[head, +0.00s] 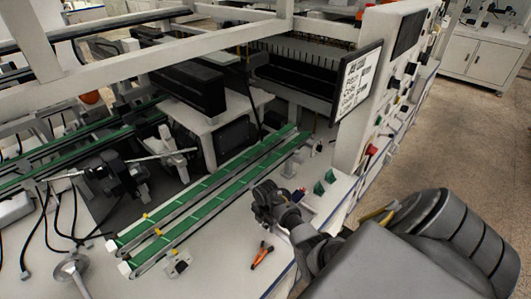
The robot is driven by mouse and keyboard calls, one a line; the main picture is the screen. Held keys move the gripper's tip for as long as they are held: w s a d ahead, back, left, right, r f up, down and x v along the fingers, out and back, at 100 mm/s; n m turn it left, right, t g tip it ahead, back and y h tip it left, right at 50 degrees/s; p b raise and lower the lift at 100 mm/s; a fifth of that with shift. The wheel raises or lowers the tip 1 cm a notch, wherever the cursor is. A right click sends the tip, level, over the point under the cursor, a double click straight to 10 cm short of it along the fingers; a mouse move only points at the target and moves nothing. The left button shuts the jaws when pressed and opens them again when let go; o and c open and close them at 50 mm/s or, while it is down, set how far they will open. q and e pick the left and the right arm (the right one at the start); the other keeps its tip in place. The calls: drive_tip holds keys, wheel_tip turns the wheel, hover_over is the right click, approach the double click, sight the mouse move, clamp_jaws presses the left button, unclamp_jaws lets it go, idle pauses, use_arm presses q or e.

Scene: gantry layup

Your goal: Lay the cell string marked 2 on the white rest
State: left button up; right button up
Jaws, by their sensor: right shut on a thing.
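My right gripper (268,197) is low over the white bench top, just right of the green conveyor rails. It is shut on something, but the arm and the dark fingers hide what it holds. I cannot make out a cell string or a mark 2 anywhere in the head view. I also cannot pick out the white rest for certain. My left gripper is not in view.
Two green conveyor rails (205,198) run diagonally beside the gripper. Orange-handled pliers (262,255) lie on the bench. A control cabinet with a sign (356,82) stands behind.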

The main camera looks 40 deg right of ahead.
drive_tip(key=shift+f, duration=0.35)
drive_tip(key=o, duration=1)
drive_tip(key=shift+c, duration=0.2)
wheel_tip(320, 180, up, 13)
drive_tip(key=p, duration=0.2)
